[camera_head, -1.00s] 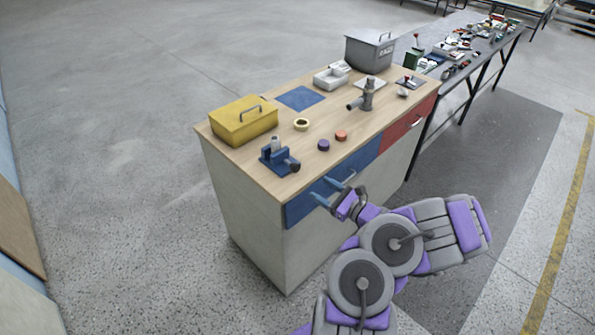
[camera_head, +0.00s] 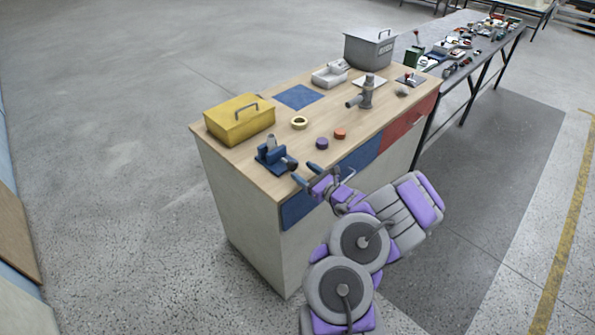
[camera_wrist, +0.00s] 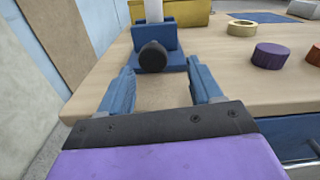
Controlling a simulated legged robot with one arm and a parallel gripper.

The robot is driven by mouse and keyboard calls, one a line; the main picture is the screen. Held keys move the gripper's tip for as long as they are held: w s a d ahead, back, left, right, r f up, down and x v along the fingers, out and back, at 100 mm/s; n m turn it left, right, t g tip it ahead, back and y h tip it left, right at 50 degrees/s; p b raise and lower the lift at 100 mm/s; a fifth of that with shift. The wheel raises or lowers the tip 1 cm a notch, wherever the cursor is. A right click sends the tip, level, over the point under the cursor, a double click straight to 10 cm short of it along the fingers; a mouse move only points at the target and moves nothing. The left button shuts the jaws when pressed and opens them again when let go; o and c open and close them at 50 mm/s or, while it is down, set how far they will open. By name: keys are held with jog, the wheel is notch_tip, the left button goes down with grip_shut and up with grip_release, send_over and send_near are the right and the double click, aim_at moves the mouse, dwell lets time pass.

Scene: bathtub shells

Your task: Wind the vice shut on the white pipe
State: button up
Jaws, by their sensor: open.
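The blue vice (camera_head: 274,158) stands at the near left corner of the wooden bench top. In the wrist view the vice (camera_wrist: 172,62) is straight ahead, with its dark round knob (camera_wrist: 152,57) facing me. The white pipe (camera_wrist: 154,11) stands upright at the vice, its top cut off by the frame. Whether the jaws touch it I cannot tell. My gripper (camera_head: 304,174) is open and empty at the bench's front edge, just right of the vice. In the wrist view the fingers of my gripper (camera_wrist: 160,85) are spread either side of the knob, short of it.
A yellow toolbox (camera_head: 240,120) sits behind the vice. A tape roll (camera_head: 299,122), a purple puck (camera_head: 322,143) and an orange puck (camera_head: 340,133) lie to the right. A grey pipe fitting (camera_head: 366,92) stands farther right. A blue drawer front (camera_head: 298,210) is below the bench edge.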

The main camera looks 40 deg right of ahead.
aim_at(295, 167)
jog(key=w, duration=0.1)
jog(key=w+a, duration=0.1)
jog(key=w, duration=0.1)
jog(key=shift+w+a+r+b, duration=0.2)
jog(key=shift+w+a+b, duration=0.15)
jog(key=shift+w, duration=0.05)
jog(key=shift+d, duration=0.4)
jog(key=shift+d+f, duration=0.1)
jog(key=shift+c, duration=0.9)
jog(key=shift+a, duration=0.3)
jog(key=c, duration=0.6)
jog(key=shift+c, duration=1.3)
jog(key=shift+n, duration=0.4)
